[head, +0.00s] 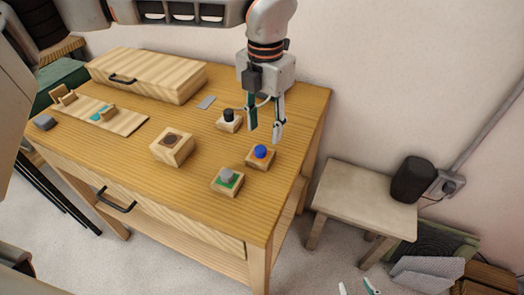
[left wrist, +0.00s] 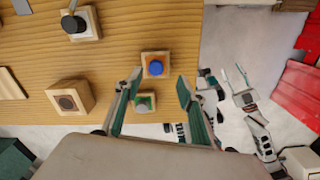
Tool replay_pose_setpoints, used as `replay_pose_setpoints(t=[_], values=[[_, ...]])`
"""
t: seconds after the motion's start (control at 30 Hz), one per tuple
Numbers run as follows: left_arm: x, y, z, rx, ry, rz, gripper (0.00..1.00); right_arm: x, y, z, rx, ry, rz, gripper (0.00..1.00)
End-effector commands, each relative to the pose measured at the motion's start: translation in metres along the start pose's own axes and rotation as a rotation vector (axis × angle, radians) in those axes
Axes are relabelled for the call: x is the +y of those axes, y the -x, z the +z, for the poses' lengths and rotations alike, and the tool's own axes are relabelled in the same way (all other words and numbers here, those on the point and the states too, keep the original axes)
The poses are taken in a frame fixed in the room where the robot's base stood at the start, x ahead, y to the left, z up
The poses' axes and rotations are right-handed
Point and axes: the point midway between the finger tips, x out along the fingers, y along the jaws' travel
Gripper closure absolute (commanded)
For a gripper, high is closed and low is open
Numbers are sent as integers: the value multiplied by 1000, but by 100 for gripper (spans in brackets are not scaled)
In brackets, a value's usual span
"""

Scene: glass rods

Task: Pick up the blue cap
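The blue cap (head: 261,151) sits on a small wooden block (head: 262,162) near the right side of the wooden table. My left gripper (head: 264,134) is open and empty, pointing down above and just behind the blue cap. In the left wrist view the blue cap (left wrist: 155,68) shows between the lines of the two open fingers (left wrist: 159,80), slightly beyond their tips, and nothing touches it. My right gripper (head: 357,286) shows only its fingertips at the bottom edge of the head view. It also shows in the left wrist view (left wrist: 236,78), open and empty, off the table.
A grey cap on a green-topped block (head: 227,176) stands close in front of the blue cap. A black cap block (head: 228,118) stands behind left, and a block with a dark round top (head: 172,142) further left. A wooden box (head: 150,80) is at the back. A stool (head: 362,198) stands right.

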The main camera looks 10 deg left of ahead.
Motion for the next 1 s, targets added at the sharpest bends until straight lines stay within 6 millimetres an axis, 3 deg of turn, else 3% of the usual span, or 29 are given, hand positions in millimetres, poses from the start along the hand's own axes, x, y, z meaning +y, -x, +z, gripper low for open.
replay_pose_setpoints(t=[0.27, 0.53, 0.8, 0.93, 1.0], values=[[3, -23, -2, 2, 1, -1, 60, 4, 0, -4, 7, 2, 6, 60], [8, -60, -5, 3, 0, -2, 60, 7, -3, -2, 7, 5, 11, 60], [8, -64, -4, 0, 0, -1, 60, 8, -5, -5, 12, 7, 13, 60], [8, -64, -4, 0, 0, -1, 93, 8, -5, -5, 12, 7, 12, 60], [8, -64, -4, 0, 0, -1, 93, 8, -5, -5, 11, 7, 12, 60]])
